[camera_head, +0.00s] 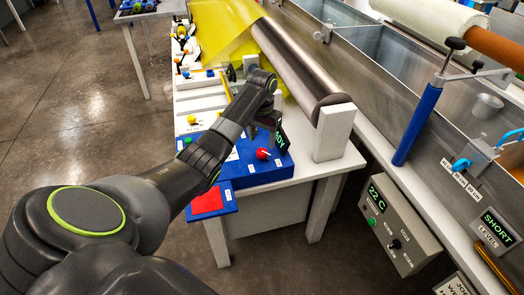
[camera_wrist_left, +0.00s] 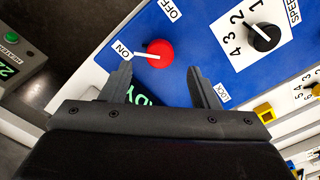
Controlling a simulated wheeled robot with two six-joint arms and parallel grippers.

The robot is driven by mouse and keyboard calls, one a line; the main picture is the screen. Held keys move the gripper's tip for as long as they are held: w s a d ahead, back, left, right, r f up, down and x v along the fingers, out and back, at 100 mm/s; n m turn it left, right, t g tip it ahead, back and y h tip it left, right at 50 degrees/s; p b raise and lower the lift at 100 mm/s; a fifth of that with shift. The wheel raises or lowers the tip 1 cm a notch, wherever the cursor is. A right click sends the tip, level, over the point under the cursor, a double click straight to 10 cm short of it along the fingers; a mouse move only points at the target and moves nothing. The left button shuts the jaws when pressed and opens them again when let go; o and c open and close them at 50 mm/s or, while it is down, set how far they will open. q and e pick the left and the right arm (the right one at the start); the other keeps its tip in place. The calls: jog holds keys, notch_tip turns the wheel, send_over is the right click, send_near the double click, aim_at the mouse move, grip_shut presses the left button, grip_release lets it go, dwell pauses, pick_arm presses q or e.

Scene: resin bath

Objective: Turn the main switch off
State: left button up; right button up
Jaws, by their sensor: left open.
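The main switch is a red round knob (camera_head: 263,153) on a blue control box (camera_head: 247,176). In the left wrist view the red knob (camera_wrist_left: 160,53) has a white pointer aimed at the ON label (camera_wrist_left: 122,50); the OFF label (camera_wrist_left: 169,9) is above it. My left gripper (camera_wrist_left: 160,73) is open, its two fingers apart on either side of the knob's near edge, with nothing between them. In the head view the left gripper (camera_head: 264,128) is just above the box, by the knob. I cannot tell whether it touches. My right gripper is not in view.
A black speed knob (camera_wrist_left: 263,37) with numbers sits beside the switch. A green-lettered display (camera_head: 281,140) is partly hidden by the gripper. A red pad (camera_head: 207,202) is at the box's front left. A metal roller (camera_head: 297,65) and white post (camera_head: 334,132) stand behind.

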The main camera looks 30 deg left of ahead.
aim_at(262, 151)
pick_arm(q)
notch_tip(262, 151, down, 5)
jog(key=shift+f, duration=0.2)
jog(key=c, duration=1)
jog(key=shift+o, duration=0.2)
jog(key=shift+r+m+p, duration=0.25)
jog(key=shift+m+p, duration=1.1)
jog(key=shift+m, duration=0.05)
jog(key=m+p, duration=0.2)
jog(key=m, duration=0.2)
jog(key=shift+m+p, duration=0.3)
jog(key=m+p, duration=0.1)
jog(key=m, duration=0.4)
jog(key=shift+f, duration=0.1)
jog(key=m+p, duration=0.1)
jog(key=m, duration=0.4)
jog(key=shift+w, duration=0.1)
jog(key=shift+m, duration=0.5)
